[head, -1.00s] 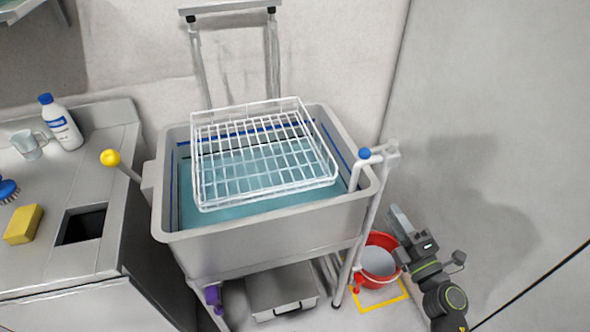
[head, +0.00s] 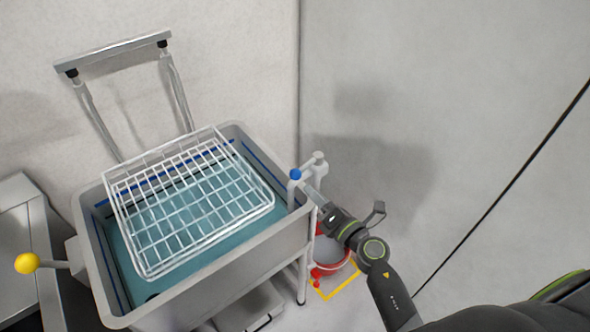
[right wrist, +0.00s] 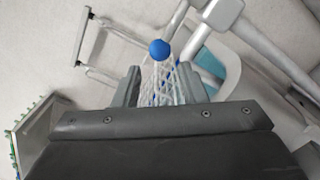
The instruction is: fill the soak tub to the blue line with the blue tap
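The grey soak tub (head: 200,290) holds teal water (head: 125,262). A blue line (head: 262,160) runs along its inner wall, and the water surface lies below it. The blue tap (head: 295,174) is a round blue knob on a white pipe at the tub's right corner. It also shows in the right wrist view (right wrist: 159,49). My right gripper (head: 309,192) is just right of the blue tap. In the right wrist view its fingers (right wrist: 158,84) are apart with nothing between them, and the knob lies just beyond the tips. My left gripper is not in view.
A white wire basket (head: 150,274) sits tilted over the tub. A yellow-knobbed lever (head: 27,263) sticks out on the left. A bare wall is on the right.

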